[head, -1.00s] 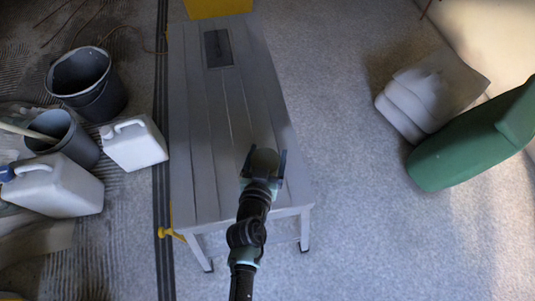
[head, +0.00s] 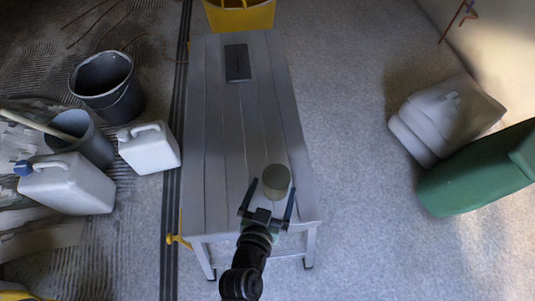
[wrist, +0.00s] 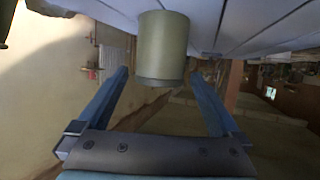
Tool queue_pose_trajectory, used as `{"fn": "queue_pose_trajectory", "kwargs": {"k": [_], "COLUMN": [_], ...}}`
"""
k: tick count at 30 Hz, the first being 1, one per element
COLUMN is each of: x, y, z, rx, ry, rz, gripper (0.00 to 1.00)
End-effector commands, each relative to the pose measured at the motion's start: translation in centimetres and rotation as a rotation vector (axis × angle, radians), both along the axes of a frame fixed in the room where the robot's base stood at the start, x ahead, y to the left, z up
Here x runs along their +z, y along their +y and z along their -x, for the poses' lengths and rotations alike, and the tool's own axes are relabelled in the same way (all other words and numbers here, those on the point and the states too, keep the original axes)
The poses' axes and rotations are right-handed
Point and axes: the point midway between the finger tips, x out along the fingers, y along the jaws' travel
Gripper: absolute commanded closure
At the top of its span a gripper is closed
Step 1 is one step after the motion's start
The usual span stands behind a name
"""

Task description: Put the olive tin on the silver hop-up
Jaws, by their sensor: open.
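The olive tin (head: 276,183) stands upright on the near right part of the silver hop-up (head: 225,150), a long planked platform on legs. My gripper (head: 273,185) is open at the near end of the hop-up. Its fingertips reach to about the sides of the tin and the palm is clear of it. In the wrist view the tin (wrist: 163,45) sits between and just past the two spread fingers (wrist: 160,75), with a gap on each side. The hop-up's planks (wrist: 225,22) run along the top of that view.
A dark flat plate (head: 237,62) lies at the hop-up's far end, with a yellow container (head: 240,18) beyond. Buckets (head: 107,85) and white jugs (head: 150,148) stand to the left. Floor between is clear.

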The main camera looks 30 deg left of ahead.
Motion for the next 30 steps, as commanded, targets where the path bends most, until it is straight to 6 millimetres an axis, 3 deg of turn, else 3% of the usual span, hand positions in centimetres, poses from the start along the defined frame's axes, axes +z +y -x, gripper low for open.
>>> {"fn": "queue_pose_trajectory", "kwargs": {"k": [3,9,19,22,26,29,30], "x": [0.8,1.4,1.6,2.4,7.4,14.9,18.6], "y": [-0.4,-0.8,-0.9,-1.0,-2.2,-4.0,-4.8], "z": [2.0,3.8,4.2,3.4,-1.0,-6.0,-7.8], "rx": [-0.001,0.000,0.000,-0.008,-0.050,-0.104,-0.127], "ry": [0.002,0.002,-0.001,-0.018,-0.119,-0.254,-0.315], "rz": [0.000,-0.001,0.001,-0.001,-0.009,-0.025,-0.034], "gripper": [0.00,0.00,0.00,0.00,0.00,0.00,0.00]}}
